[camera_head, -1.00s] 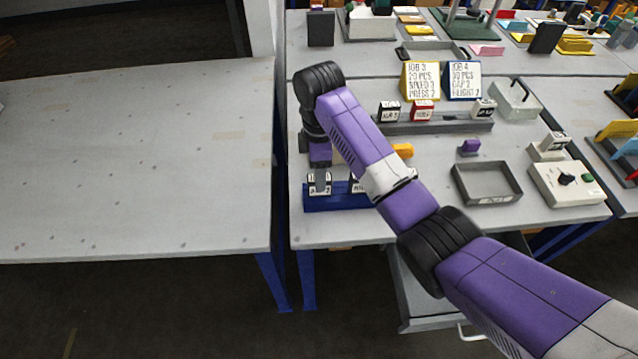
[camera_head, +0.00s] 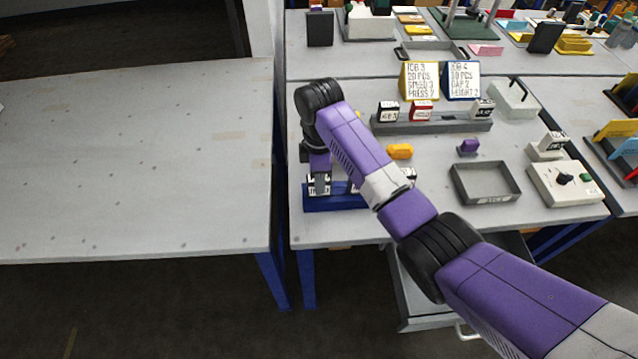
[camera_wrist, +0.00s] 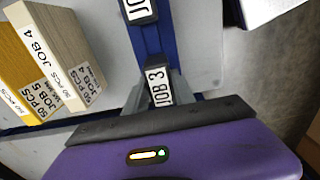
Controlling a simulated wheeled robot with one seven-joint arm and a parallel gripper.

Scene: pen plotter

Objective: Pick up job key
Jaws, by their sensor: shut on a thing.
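A dark job key with a white label reading JOB 3 (camera_wrist: 158,86) stands in the blue rack (camera_head: 335,203). The rack also shows as a blue strip in the wrist view (camera_wrist: 184,53). My gripper (camera_head: 319,184) points down at the rack's left end, and its grey fingers are shut on the JOB 3 key, as the wrist view (camera_wrist: 157,90) shows. The key still appears to be at the rack; I cannot tell whether it is seated. Another key (camera_wrist: 138,10) stands further along the rack, its label partly cut off.
An orange block (camera_head: 400,151) and a purple block (camera_head: 468,147) lie to the right. A grey tray (camera_head: 487,183) and a control box (camera_head: 567,184) stand further right. Behind is a grey holder (camera_head: 440,126) with several labelled blocks. The left table (camera_head: 130,160) is mostly clear.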

